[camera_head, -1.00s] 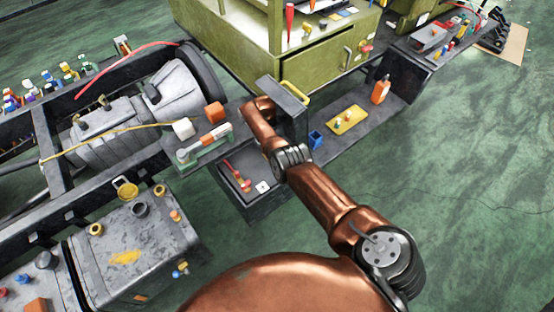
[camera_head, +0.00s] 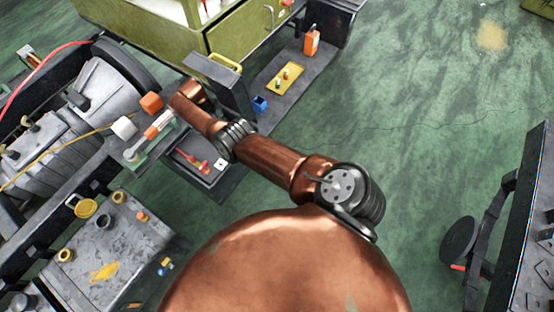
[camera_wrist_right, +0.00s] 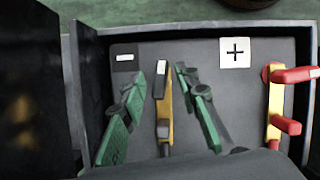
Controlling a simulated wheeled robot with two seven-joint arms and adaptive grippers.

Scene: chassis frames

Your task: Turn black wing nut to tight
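The black wing nut (camera_wrist_right: 163,85) sits on a yellow fitting in the right wrist view, inside a dark box, below the minus label. My right gripper (camera_wrist_right: 161,90) has green fingers, one on each side of the nut. They are spread, with a visible gap to the nut on both sides. The nut's two black wings line up roughly up and down the picture. In the head view my copper right arm reaches to the box (camera_head: 213,178) and hides the black nut and the gripper. My left gripper is in neither current view.
A red wing nut (camera_wrist_right: 290,100) stands at the box's right side, near the plus label (camera_wrist_right: 235,52). The box's dark walls rise close around the gripper. In the head view, a grey tank (camera_head: 120,245) is lower left and a green cabinet (camera_head: 245,38) is above.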

